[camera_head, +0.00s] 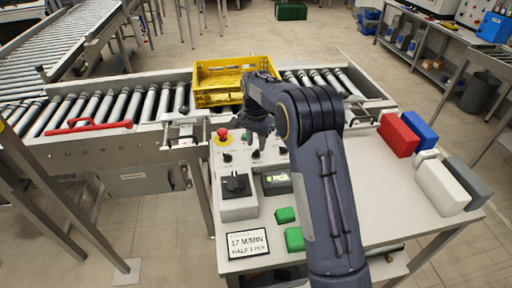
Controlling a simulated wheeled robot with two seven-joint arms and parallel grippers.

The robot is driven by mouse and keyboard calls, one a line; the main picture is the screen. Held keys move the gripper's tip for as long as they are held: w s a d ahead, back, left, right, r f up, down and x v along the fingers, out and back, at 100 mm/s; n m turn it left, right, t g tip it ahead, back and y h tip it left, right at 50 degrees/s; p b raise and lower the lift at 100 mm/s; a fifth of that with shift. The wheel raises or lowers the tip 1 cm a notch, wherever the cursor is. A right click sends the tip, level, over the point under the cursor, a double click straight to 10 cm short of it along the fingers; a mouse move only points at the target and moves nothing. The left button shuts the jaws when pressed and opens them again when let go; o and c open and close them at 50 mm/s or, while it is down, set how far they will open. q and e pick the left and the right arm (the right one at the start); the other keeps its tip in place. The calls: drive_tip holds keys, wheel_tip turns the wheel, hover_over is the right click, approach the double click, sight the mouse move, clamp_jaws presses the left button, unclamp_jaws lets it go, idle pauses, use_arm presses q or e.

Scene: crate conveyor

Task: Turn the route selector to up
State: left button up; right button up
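The control panel (213,170) stands in front of the conveyor. It carries a small black knob (227,157) at its left and another small black knob (255,154) just below my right gripper. A larger black rotary switch (236,184) sits on a grey box nearer to me. The labels are too small to read, so I cannot tell which of these is the route selector or where it points. My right gripper (256,136) hangs over the upper panel, pointing down, seemingly just above the knobs. Its finger gap is unclear. My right forearm hides the panel's right part. My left gripper is not in view.
A red emergency button (222,132) is at the panel's upper left. A yellow crate (216,96) stands on the roller conveyor (120,104) behind. A small display (276,182), green blocks (286,215) and a sign (248,244) lie nearer. Red, blue, white and grey boxes stand right.

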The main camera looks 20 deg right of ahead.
sight(257, 151)
wheel_tip(257, 151, up, 5)
drive_tip(key=shift+f, duration=0.1)
drive_tip(key=shift+r, duration=0.2)
drive_tip(key=shift+s+r, duration=0.1)
drive_tip(key=shift+s, duration=0.05)
drive_tip(key=s+r+n+t+y, duration=0.15)
drive_tip(key=s+r, duration=0.25)
drive_tip(key=s, duration=0.5)
drive_tip(key=s+r+n+t+y, duration=0.1)
drive_tip(key=s+r+n+y, duration=0.2)
drive_tip(key=s, duration=0.6)
drive_tip(key=s+a+f+n+t, duration=0.1)
drive_tip(key=s+a+n, duration=0.1)
drive_tip(key=s, duration=0.4)
drive_tip(key=s+a+f+n+t, duration=0.1)
drive_tip(key=s+a+f+n, duration=0.1)
drive_tip(key=s, duration=0.4)
drive_tip(key=s+a+f+n+t, duration=0.1)
drive_tip(key=s+a+n, duration=0.1)
drive_tip(key=s, duration=0.4)
drive_tip(key=shift+a+f+h, duration=0.3)
drive_tip(key=shift+a+h, duration=0.05)
drive_tip(key=shift+a, duration=0.55)
